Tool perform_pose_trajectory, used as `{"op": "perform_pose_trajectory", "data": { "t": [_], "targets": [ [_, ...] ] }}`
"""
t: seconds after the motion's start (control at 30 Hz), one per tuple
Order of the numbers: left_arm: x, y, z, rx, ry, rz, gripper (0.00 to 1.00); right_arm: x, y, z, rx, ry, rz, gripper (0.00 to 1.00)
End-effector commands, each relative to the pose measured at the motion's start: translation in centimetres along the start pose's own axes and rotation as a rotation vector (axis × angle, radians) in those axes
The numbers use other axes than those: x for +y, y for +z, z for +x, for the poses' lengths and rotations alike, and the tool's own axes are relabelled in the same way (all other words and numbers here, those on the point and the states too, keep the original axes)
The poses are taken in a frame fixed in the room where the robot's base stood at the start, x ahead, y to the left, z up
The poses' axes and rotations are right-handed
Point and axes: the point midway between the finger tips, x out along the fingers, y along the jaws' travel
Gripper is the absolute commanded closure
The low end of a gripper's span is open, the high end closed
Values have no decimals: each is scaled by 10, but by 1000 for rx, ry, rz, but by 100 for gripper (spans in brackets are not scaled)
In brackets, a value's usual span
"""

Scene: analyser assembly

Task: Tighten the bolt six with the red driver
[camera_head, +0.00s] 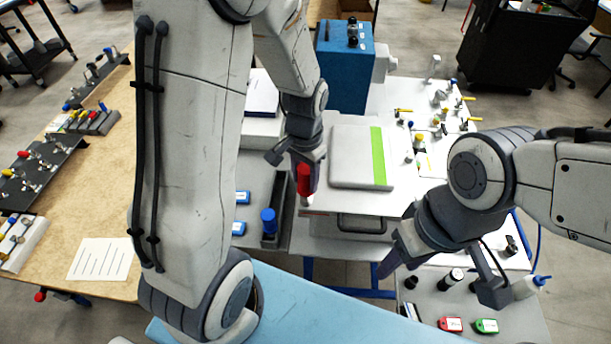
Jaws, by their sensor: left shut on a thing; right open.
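The red driver (304,180) hangs roughly upright, handle up, at my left gripper (301,163). My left gripper is shut on it, beside the left edge of a grey-white panel with a green stripe (358,157). The driver's pale lower end is near the white surface, but I cannot tell whether it touches anything. Bolt six cannot be made out. My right gripper (440,279) is open and empty, over the lower right side of the work area.
A blue-handled driver (268,222) stands in a dark rack left of the panel. A blue box (345,66) stands behind it. White tables at right hold valves, bottles, and a red (450,324) and a green item (486,326). A wooden table (60,235) with tool racks is at left.

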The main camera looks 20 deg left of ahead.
Motion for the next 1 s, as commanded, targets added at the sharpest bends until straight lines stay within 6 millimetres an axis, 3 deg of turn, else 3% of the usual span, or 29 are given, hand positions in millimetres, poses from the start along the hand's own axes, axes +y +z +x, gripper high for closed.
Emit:
{"op": "perform_pose_trajectory", "data": {
  "t": [0.87,0.9,0.93,1.0],
  "targets": [
    [-4,-5,0,5,1,1328,100,-1,-1,-17,0,0,0,50],
    [-4,-5,0,5,1,1317,36,-1,-1,-16,0,0,0,50],
    [-4,-5,0,5,1,1316,29,-1,-1,-16,0,0,0,50],
    [-4,-5,0,4,2,1315,29,-1,-1,-16,0,0,0,50]
  ]
}}
